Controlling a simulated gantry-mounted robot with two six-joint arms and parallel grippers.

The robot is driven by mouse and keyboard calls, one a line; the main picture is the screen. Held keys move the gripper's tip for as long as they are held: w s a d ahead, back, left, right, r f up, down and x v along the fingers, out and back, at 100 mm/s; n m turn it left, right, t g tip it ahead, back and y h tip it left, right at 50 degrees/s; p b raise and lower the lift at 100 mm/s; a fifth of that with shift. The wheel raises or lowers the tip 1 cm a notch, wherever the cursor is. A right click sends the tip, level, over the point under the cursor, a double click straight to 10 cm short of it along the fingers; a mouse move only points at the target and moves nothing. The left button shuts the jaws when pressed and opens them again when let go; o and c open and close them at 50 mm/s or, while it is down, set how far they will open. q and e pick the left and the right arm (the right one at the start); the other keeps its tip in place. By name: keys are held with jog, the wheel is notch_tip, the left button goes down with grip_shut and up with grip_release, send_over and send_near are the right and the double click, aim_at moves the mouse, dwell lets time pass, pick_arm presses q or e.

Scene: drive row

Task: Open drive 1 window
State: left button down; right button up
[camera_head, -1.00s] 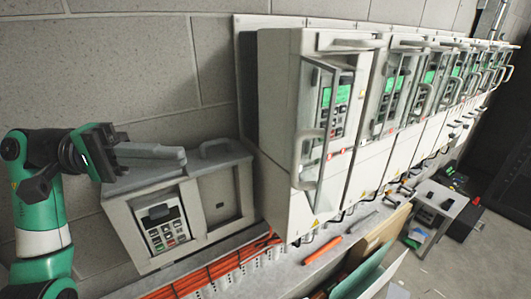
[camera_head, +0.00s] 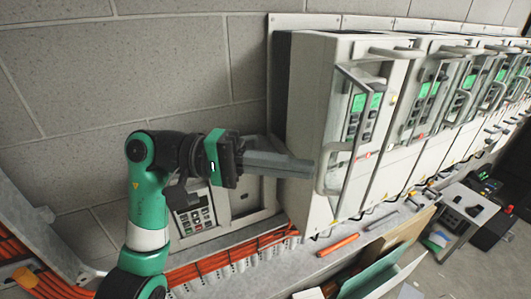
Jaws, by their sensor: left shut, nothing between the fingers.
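Drive 1 (camera_head: 318,95) is the nearest white cabinet at the left end of the row. Its clear window (camera_head: 368,125) covers a panel with a green screen and keys. My right gripper is not in view.
More drives (camera_head: 425,100) with similar windows and handles continue to the right. A control box with a keypad (camera_head: 192,215) is partly hidden behind my left arm. Orange cables (camera_head: 215,268) run along the ledge below. An orange tool (camera_head: 338,245) lies on the ledge.

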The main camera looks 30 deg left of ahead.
pick_arm(q)
jog(key=shift+d, duration=0.15)
jog(key=d+b, duration=0.3)
jog(key=shift+w+d, duration=0.1)
jog(key=shift+d, duration=0.05)
dwell(0.3)
jog(key=s+d+b+v, duration=0.1)
jog(key=s+b+v, duration=0.2)
jog(key=v, duration=1)
jog(key=shift+a, duration=0.2)
